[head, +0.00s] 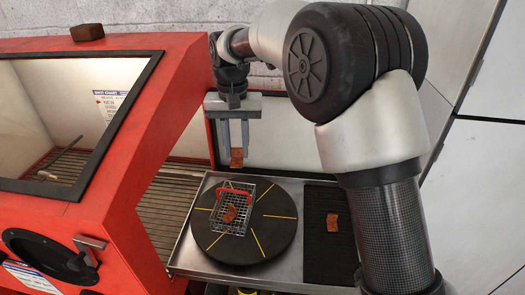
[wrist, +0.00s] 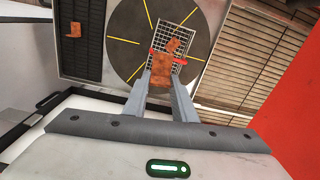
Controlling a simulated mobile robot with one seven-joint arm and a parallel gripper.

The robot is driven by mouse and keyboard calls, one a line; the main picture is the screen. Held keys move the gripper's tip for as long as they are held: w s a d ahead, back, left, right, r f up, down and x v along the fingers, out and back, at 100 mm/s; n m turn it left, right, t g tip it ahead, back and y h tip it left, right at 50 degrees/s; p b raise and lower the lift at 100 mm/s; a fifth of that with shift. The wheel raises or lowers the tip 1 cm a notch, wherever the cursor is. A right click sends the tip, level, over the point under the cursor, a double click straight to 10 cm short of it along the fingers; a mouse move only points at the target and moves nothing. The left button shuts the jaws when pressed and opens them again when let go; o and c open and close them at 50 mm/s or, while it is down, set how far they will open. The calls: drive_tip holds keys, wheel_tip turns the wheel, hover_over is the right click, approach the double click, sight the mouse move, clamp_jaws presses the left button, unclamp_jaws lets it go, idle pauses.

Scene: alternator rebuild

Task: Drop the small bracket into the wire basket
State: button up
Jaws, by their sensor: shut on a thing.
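A small rusty-brown bracket (head: 236,158) is held between the fingertips of my gripper (head: 236,150), which is shut on it. In the wrist view the bracket (wrist: 161,70) sits between the two grey fingers (wrist: 161,82). The wire basket (head: 242,215), with a red handle, stands on the dark round turntable. My gripper is in the air above and beyond the basket in the head view. One rusty bracket (head: 229,212) lies inside the basket, and it also shows in the wrist view (wrist: 173,45).
The dark turntable (head: 268,239) with yellow lines sits on a metal tray (head: 188,252). Another rusty bracket (head: 332,222) lies on the black ribbed mat (head: 318,262) at right. A red blasting cabinet (head: 140,170) with a window stands at left, its slatted floor open toward the tray.

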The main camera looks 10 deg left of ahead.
sight(236, 157)
drive_tip(key=shift+a+f, duration=0.1)
drive_tip(key=shift+a, duration=0.1)
wheel_tip(236, 157, down, 6)
drive_tip(key=b, duration=0.4)
drive_tip(key=o, duration=1.2)
drive_tip(key=shift+c, duration=0.2)
drive_tip(key=shift+d, duration=0.1)
drive_tip(key=shift+r, duration=0.2)
wheel_tip(236, 157, up, 17)
drive_tip(key=p, duration=0.1)
drive_tip(key=shift+r+p, duration=0.15)
drive_tip(key=shift+p, duration=0.2)
